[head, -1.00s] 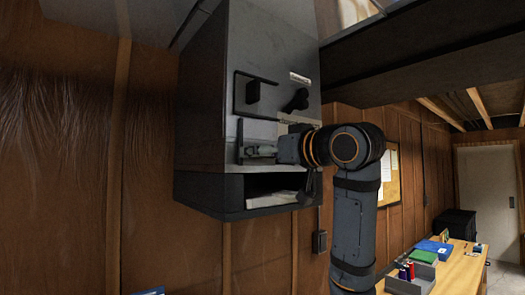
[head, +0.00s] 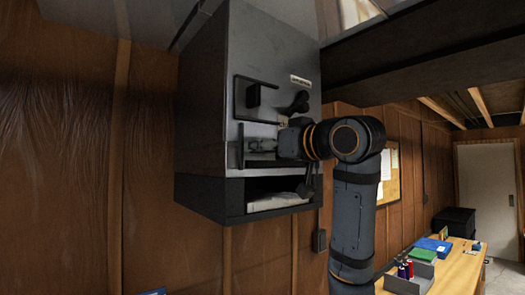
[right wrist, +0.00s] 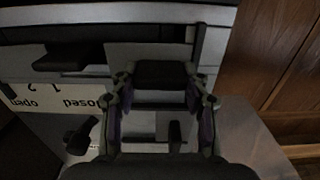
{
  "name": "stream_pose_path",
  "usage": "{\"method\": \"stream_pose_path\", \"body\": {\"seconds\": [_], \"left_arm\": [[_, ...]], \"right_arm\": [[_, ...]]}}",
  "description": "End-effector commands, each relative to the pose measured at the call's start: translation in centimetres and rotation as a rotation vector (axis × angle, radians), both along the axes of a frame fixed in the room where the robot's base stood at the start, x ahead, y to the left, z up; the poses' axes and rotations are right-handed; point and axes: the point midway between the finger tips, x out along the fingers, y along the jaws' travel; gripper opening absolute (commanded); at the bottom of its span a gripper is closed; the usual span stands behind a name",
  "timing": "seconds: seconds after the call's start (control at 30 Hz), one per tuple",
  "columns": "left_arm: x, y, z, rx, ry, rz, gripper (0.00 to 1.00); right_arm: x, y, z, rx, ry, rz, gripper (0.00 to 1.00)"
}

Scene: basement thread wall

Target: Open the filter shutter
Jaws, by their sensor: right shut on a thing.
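A grey metal filter cabinet (head: 205,110) hangs on the wood wall. Its front has a lower panel with a dark upright rail (head: 241,145) at the left edge. My right gripper (head: 258,146) is at this lower panel. In the right wrist view, its fingers (right wrist: 160,90) stand on either side of a dark block-like handle (right wrist: 162,73) and are shut on it. The gripper hides most of the lower panel, so I cannot tell how far the shutter is open. A label (right wrist: 50,98) reading "open" and "closed" shows upside down there. My left gripper is not in view.
An open bay (head: 265,185) below holds something pale. A dark beam (head: 430,60) passes overhead. A workbench (head: 460,272) stands at lower right.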

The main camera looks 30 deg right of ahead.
Motion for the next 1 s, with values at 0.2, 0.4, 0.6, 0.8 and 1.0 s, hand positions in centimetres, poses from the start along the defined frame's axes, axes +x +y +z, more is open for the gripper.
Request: {"method": "stream_pose_path", "body": {"seconds": [0.2,0.4,0.6,0.8,1.0], "left_arm": [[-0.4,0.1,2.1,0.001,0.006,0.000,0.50],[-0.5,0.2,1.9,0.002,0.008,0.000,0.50],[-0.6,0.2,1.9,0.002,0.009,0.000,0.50],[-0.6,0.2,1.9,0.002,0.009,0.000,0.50],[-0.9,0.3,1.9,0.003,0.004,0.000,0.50]], "right_arm": [[0.0,-0.1,2.4,0.001,0.001,-0.001,0.00],[0.0,-0.1,2.3,0.000,0.000,-0.001,0.48],[0.0,0.0,2.3,0.000,0.000,-0.001,0.70],[0.0,0.0,2.3,0.000,0.000,-0.001,0.70],[-1.5,-0.3,2.4,0.000,-0.003,-0.004,0.70]]}}
